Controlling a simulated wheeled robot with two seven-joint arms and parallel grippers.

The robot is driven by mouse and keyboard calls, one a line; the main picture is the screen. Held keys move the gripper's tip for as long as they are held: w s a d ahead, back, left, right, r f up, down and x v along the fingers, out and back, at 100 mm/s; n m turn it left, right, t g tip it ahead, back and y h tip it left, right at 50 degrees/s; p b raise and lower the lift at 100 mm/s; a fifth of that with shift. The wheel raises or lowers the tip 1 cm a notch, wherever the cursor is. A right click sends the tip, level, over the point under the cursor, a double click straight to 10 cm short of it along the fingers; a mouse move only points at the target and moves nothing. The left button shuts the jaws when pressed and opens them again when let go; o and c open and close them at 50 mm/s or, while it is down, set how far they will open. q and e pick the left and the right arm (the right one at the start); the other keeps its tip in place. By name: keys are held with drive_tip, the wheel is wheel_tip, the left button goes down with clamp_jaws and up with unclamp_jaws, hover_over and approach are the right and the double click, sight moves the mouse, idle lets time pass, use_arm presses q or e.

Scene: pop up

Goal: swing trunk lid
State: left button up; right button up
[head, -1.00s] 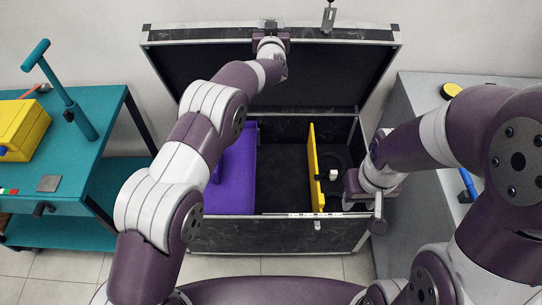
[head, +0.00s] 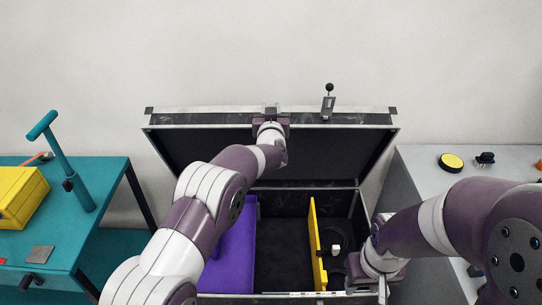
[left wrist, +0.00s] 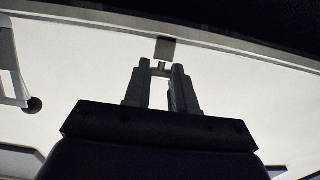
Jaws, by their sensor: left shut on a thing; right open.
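The trunk is a black case with metal edges, and its lid (head: 205,150) stands raised and leaning back at the wall. My left gripper (head: 270,113) is at the middle of the lid's top edge. In the left wrist view its two fingers (left wrist: 161,75) are closed around a small latch piece (left wrist: 165,50) on the lid's edge. My right gripper (head: 382,290) is low at the trunk's front right corner, and its fingertips are cut off by the lower picture edge. The trunk body (head: 280,184) is open below the lid.
Inside the trunk are a purple panel (head: 233,250), a yellow divider (head: 316,240) and a small white object (head: 336,248). A teal cart (head: 95,185) with a yellow box (head: 20,195) stands left. A grey bench (head: 425,180) with a yellow button (head: 451,162) stands right.

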use_arm(q)
drive_tip(key=s+f+b, duration=0.3)
drive_tip(key=s+f, duration=0.1)
drive_tip(key=s, duration=0.6)
drive_tip(key=shift+s+f, duration=0.4)
drive_tip(key=s+f+b, duration=0.6)
drive_tip(key=s+f, duration=0.3)
drive_tip(key=s, duration=0.3)
drive_tip(key=shift+f, duration=0.25)
idle(0.7)
drive_tip(key=shift+s, duration=0.1)
